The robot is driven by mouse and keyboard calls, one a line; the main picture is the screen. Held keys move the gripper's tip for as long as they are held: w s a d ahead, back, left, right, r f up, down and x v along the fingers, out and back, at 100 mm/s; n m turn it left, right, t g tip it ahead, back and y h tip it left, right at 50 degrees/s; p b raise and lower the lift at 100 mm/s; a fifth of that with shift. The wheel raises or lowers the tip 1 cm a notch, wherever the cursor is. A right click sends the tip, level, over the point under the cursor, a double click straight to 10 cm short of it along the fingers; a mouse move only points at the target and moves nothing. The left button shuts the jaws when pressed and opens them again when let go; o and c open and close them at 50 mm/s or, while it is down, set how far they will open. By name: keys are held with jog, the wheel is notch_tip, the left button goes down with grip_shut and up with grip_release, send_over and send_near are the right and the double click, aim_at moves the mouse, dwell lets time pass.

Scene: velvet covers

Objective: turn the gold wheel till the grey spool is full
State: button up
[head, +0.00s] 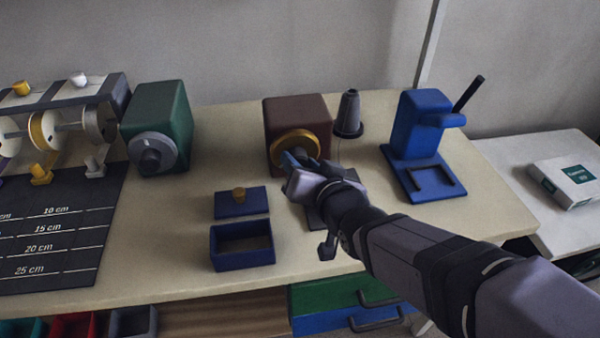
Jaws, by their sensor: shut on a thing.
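The gold wheel (284,142) is on the front of a brown box (296,109) in the middle of the table. My gripper (291,160) reaches it from the lower right and is shut on the wheel's front, covering its lower right part. Just right of the box a grey, cone-shaped spool (348,108) stands upright on a dark round base. How much thread is on the spool is too small to tell. My gripper and wrist partly hide a dark flat piece (318,216) on the table.
Left stand a green box (160,115) with a grey wheel (152,153) and a rack of reels (60,125). In front are a blue lidless box (243,262) and its knobbed lid (228,204). A blue press (420,125) stands right. Table between green and brown boxes is clear.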

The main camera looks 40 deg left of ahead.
jog(key=shift+d+m+g+y+p, duration=0.1)
jog(key=shift+m+g+y+p, duration=0.2)
jog(key=shift+m+y+p, duration=0.35)
jog(key=shift+w+f+m+y+p, duration=0.15)
jog(key=shift+m+y+p, duration=0.3)
jog(key=shift+m+p, duration=0.7)
jog(key=m+y, duration=0.1)
jog(key=m, duration=0.1)
jog(key=shift+f+m+g, duration=0.15)
jog(key=shift+m+g, duration=0.25)
jog(key=shift+m+y, duration=0.7)
jog(key=shift+m, duration=0.5)
jog(key=o, duration=1.1)
jog(key=shift+c, duration=0.2)
